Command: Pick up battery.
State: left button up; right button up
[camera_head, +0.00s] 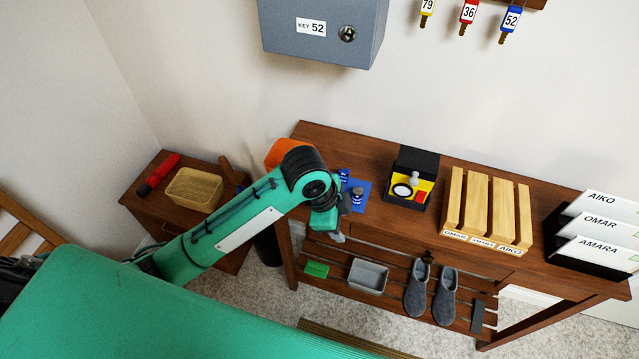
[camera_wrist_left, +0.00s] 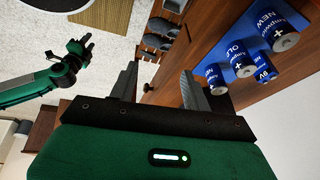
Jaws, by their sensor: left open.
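Several batteries with blue labels stand on the hutch top. In the wrist view I see a large one marked NEW (camera_wrist_left: 285,40), one marked OLD (camera_wrist_left: 243,68), and smaller ones (camera_wrist_left: 216,76) and (camera_wrist_left: 265,73). In the head view, batteries (camera_head: 358,196) stand on and beside a blue mat (camera_head: 364,186), partly hidden by my arm. My left gripper (camera_head: 338,222) is beside the front edge of the hutch top, apart from the batteries; its open, empty fingers show in the wrist view (camera_wrist_left: 160,86). My right gripper (camera_wrist_left: 84,46) shows small at the left there; its jaw state is unclear.
An orange object (camera_head: 285,152) stands behind my left arm. A black and yellow box (camera_head: 411,178), a wooden slotted rack (camera_head: 488,208) and a name-card holder (camera_head: 590,240) are to the right. Slippers (camera_head: 431,294) and a grey bin (camera_head: 368,275) are on the lower shelf.

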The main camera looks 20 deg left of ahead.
pick_arm(q)
jog(key=w+a+r+m+g+y, duration=0.2)
jog(key=w+a+r+m+y, duration=0.2)
jog(key=w+a+r+m, duration=0.5)
jog(key=f+n, duration=0.1)
jog(key=f, duration=0.1)
jog(key=w+f+n, duration=0.1)
jog(key=f, duration=0.2)
jog(key=w+d+f+n+p, duration=0.1)
jog(key=f, duration=0.1)
jog(key=shift+w+f, duration=0.15)
notch_tip(320, 180, down, 4)
jog(key=shift+r+p, duration=0.15)
jog(key=shift+p, duration=0.2)
jog(key=shift+f, duration=0.35)
grip_shut()
pick_arm(e)
jog(key=s+d+f+g, duration=0.1)
jog(key=s+d+f, duration=0.2)
jog(key=s+f, duration=1.3)
jog(key=shift+s, duration=0.9)
